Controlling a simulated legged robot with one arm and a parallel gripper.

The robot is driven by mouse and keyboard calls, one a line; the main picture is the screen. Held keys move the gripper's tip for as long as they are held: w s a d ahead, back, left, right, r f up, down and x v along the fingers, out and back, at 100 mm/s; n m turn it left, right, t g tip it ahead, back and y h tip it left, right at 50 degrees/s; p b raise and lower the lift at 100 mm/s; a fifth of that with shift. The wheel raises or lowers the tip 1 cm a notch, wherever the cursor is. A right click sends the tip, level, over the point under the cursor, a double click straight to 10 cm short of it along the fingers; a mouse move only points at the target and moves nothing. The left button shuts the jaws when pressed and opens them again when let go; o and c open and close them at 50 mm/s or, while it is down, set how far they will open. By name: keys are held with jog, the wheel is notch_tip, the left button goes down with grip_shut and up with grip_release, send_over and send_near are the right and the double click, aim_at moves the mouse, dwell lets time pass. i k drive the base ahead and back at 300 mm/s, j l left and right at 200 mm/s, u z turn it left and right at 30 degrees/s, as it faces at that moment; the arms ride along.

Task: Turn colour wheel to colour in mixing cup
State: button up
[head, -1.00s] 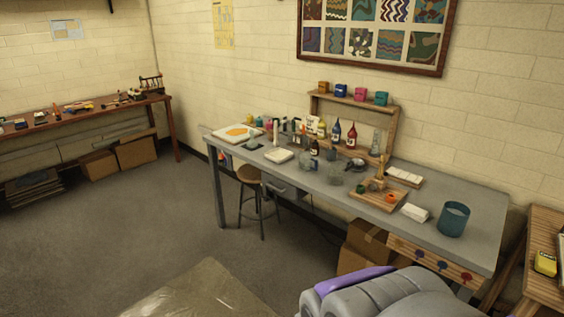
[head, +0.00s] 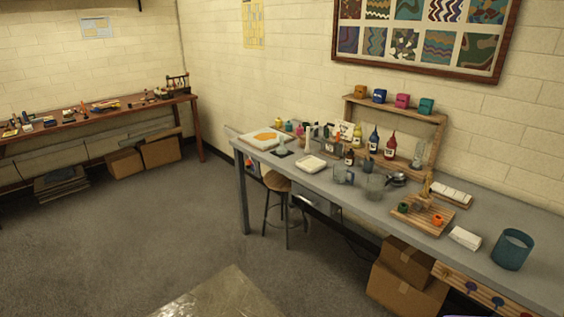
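I cannot make out a colour wheel for certain. On the long grey workbench (head: 310,195), two clear cup-like vessels (head: 343,176) stand near the middle; I cannot tell whether either is the mixing cup or what colour is inside. A small dark round item (head: 397,179) sits behind them, too small to identify. A larger teal cup (head: 512,250) stands near the right end. My gripper is not in view; only a sliver of my own body shows at the bottom edge.
A wooden rack (head: 437,145) with coloured pots stands behind several bottles. A stool (head: 277,184) and cardboard boxes (head: 405,290) stand at the bench's front side. A brown side table (head: 60,135) is at the left wall. A pale sheet (head: 225,295) lies ahead; grey floor (head: 130,230) is open.

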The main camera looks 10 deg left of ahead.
aim_at(250, 166)
jog(key=i+j+z, duration=0.1)
jog(key=i+j, duration=0.15)
jog(key=i+j+z, duration=0.15)
jog(key=j, duration=0.25)
jog(key=i+j+z, duration=0.1)
jog(key=i+j, duration=0.2)
jog(key=i+j+z, duration=0.15)
jog(key=j, duration=0.3)
jog(key=i+j+z, duration=0.1)
jog(key=i+j, duration=0.15)
jog(key=j, duration=0.15)
jog(key=i+j, duration=0.15)
jog(key=j, duration=0.25)
jog(key=i+j, duration=0.2)
jog(key=j, duration=0.15)
jog(key=i+j, duration=0.15)
jog(key=j, duration=0.25)
jog(key=i+j, duration=0.15)
jog(key=j, duration=0.2)
jog(key=i+j, duration=0.15)
jog(key=j, duration=0.25)
jog(key=i+j, duration=0.2)
jog(key=j, duration=0.15)
jog(key=z, duration=0.05)
